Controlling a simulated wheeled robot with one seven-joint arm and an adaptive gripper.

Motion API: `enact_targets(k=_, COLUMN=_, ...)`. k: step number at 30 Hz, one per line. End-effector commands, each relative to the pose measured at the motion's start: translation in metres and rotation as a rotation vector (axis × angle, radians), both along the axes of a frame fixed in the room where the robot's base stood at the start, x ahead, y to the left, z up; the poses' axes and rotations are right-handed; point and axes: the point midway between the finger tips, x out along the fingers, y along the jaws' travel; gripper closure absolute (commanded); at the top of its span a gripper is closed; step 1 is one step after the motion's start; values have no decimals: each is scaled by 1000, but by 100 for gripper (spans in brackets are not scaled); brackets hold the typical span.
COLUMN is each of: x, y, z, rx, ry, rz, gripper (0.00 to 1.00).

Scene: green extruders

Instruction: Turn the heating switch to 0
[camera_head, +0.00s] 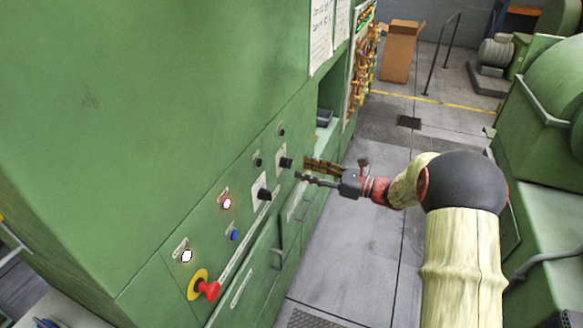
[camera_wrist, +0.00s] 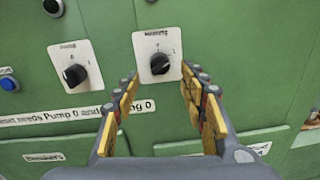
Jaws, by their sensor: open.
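A black rotary switch (camera_wrist: 159,64) on a white plate sits on the green panel, ahead of my gripper in the wrist view. Its label is too blurred to read surely, and I cannot tell its exact setting. The same switch (camera_head: 286,162) shows in the head view, just left of my fingertips. A second black rotary switch (camera_wrist: 75,75) on a white plate is to its left; it also shows in the head view (camera_head: 264,194). My gripper (camera_wrist: 160,76) is open and empty. Its fingers flank the right switch in the wrist view, and no contact is visible.
A red emergency button (camera_head: 209,290), a blue button (camera_head: 233,235) and lit white lamps lie along the panel. Drawer handles (camera_head: 277,258) stick out below the switches. Green machinery (camera_head: 545,150) stands right of my arm. Grey floor (camera_head: 350,250) lies between.

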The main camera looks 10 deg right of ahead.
Motion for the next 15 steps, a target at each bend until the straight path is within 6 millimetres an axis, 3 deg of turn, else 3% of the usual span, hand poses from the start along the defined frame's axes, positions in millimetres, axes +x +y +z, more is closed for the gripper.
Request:
enact_targets(k=6, x=20, y=27, z=-2, rx=-3, ry=0, rz=3, gripper=58)
enact_targets(k=15, x=30, y=38, z=0, rx=-3, ry=0, rz=1, gripper=58)
